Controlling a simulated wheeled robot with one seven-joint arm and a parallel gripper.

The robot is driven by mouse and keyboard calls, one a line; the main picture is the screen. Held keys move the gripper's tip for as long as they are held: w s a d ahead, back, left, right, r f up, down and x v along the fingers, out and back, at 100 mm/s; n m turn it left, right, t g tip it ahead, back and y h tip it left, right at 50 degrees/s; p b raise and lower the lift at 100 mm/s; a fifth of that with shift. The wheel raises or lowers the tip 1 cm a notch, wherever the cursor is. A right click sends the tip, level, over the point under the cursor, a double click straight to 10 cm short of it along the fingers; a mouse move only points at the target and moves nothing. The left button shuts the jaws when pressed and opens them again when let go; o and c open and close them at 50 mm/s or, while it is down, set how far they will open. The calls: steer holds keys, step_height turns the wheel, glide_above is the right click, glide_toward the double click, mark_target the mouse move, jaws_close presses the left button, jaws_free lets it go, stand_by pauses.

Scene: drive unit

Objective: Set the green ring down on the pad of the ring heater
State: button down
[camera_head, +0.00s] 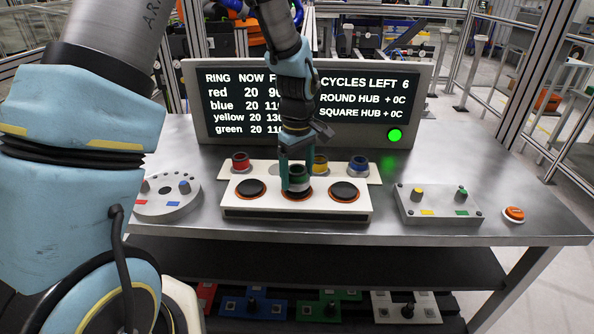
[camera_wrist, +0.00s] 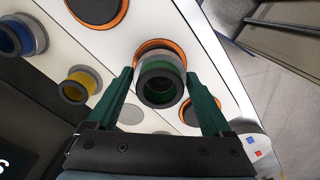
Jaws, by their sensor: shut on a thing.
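The green ring (camera_head: 299,184) is grey with a green band and stands upright between the fingers of my gripper (camera_head: 296,172). In the wrist view the two dark green fingers (camera_wrist: 160,82) flank the ring (camera_wrist: 162,84) and are shut on it. The ring heater (camera_head: 294,214) is a white box with dark round pads in orange rims. The ring is over the middle pad (camera_head: 297,195), within its orange rim (camera_wrist: 158,46). The ring hides most of this pad. I cannot tell whether its bottom touches the pad. The left pad (camera_head: 251,188) and right pad (camera_head: 344,190) are bare.
Behind the heater a white rack holds a red ring (camera_head: 240,161), a yellow ring (camera_head: 320,165) and a blue ring (camera_head: 358,164). A display (camera_head: 420,75) stands behind, partly hidden by my arm. A round fixture (camera_head: 168,205), a square fixture (camera_head: 440,208) and an orange button (camera_head: 514,213) flank the heater.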

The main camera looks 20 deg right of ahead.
steer(key=shift+f, duration=0.55)
stand_by(0.8)
jaws_free()
steer(key=shift+b, duration=0.3)
step_height(320, 180, up, 11)
steer(key=b, duration=0.2)
steer(key=shift+b, duration=0.3)
step_height(320, 180, up, 8)
steer(key=p, duration=0.6)
